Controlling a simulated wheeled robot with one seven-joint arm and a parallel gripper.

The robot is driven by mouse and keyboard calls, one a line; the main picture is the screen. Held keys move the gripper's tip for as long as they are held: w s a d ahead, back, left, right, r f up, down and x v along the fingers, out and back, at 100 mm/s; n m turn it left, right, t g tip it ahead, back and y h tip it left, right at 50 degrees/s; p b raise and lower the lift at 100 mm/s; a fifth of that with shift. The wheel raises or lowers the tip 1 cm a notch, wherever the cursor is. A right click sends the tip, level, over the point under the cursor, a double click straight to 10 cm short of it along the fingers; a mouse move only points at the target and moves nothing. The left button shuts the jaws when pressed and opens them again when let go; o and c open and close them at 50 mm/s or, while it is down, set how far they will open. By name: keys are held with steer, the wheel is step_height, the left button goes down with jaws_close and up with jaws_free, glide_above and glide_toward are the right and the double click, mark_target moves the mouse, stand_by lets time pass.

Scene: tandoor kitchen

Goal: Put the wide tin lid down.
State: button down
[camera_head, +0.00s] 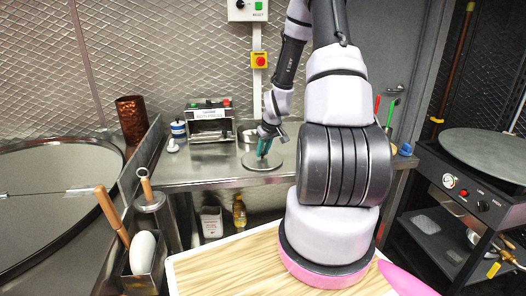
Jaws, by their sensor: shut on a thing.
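The wide tin lid (262,163) is a flat grey disc over the right part of the steel counter (180,176). My gripper (264,149), with teal fingers, points down at the middle of the lid and is shut on it. The fingers hide the exact point of grip. The lid looks level and close to the counter top. I cannot tell from this view whether it touches the counter.
A steel box with buttons (209,125) and a blue-and-white container (178,130) stand on the counter, left of the lid. A round metal container (249,136) is just behind the lid. A copper tumbler (132,119) stands farther left. The counter's front left is clear.

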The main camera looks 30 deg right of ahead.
steer(key=shift+f, duration=0.1)
steer(key=c, duration=0.7)
jaws_free()
steer(key=s+a+r+m, duration=0.15)
steer(key=s+r, duration=0.25)
steer(key=r, duration=0.6)
steer(key=s+a+r+n, duration=0.1)
steer(key=s+a+r, duration=0.15)
steer(key=r, duration=0.75)
steer(key=s+a+r+m+t, duration=0.1)
steer(key=s+a+r, duration=0.2)
steer(key=s+r, duration=0.3)
steer(key=s+a+r+m+y, duration=0.1)
steer(key=s+a+r+m, duration=0.1)
steer(key=s+a+r, duration=0.2)
steer(key=s+a+r+m+t, duration=0.1)
steer(key=s+a+r+m, duration=0.1)
steer(key=s+a+r, duration=0.2)
steer(key=shift+s+a+r+t+y, duration=0.15)
steer(key=shift+s+r, duration=0.5)
steer(key=shift+s, duration=0.35)
steer(key=shift+s+r+t+y, duration=0.1)
steer(key=shift+s+r, duration=0.5)
steer(key=shift+s, duration=0.4)
steer(key=shift+s+a+r+t+y, duration=0.15)
steer(key=shift+s+r, duration=0.5)
steer(key=shift+s, duration=0.35)
